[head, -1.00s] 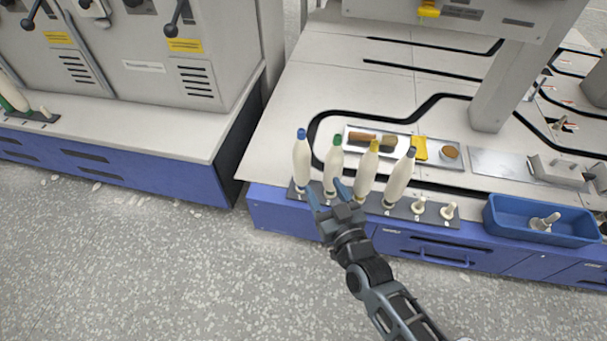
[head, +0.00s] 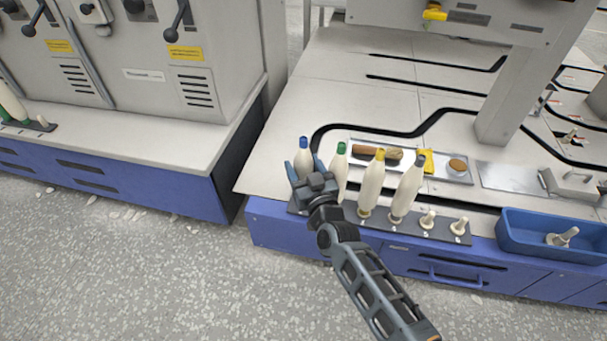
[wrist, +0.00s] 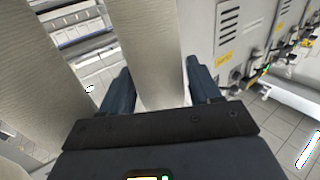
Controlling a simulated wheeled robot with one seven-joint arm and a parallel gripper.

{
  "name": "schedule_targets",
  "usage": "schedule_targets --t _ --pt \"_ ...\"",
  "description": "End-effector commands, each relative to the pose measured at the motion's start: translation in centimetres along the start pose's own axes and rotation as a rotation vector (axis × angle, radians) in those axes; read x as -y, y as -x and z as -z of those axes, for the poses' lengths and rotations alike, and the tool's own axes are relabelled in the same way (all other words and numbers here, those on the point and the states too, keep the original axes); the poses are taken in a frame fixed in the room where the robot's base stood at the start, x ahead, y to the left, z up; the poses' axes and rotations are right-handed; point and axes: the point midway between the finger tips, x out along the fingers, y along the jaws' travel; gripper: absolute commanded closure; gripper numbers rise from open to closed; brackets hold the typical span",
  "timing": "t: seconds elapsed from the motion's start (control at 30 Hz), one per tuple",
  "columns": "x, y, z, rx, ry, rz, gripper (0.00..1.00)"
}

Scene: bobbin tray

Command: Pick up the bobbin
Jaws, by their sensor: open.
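Several cream bobbins stand upright in a row on the dark peg strip (head: 385,228). From the left their tops are blue, green, yellow and dark blue. My gripper (head: 304,169) is at the leftmost, blue-topped bobbin (head: 304,146), its fingers open on either side of it. In the wrist view this bobbin (wrist: 150,45) stands between the two fingers, with no clear contact. The gripper hides its lower part in the head view. The green-topped bobbin (head: 341,160) is just to the right, partly behind my gripper.
The yellow-topped (head: 372,185) and dark-blue-topped (head: 408,190) bobbins stand further right, then two empty pegs (head: 428,219). A blue bin (head: 520,243) with a pale peg piece is at the right. A metal tray (head: 440,171) lies behind the row. The counter's left end is clear.

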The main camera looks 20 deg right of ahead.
Motion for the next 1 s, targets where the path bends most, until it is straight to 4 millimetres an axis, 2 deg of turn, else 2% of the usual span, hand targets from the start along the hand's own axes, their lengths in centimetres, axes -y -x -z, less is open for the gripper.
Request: schedule_targets --t 0.27,0.67,1.0 --pt "-0.02 -0.21 0.05 0.000 0.000 0.000 0.40" --pt "-0.02 -0.18 0.03 0.000 0.000 0.000 0.78" --pt "-0.02 -0.19 0.39 0.000 0.000 0.000 0.79"
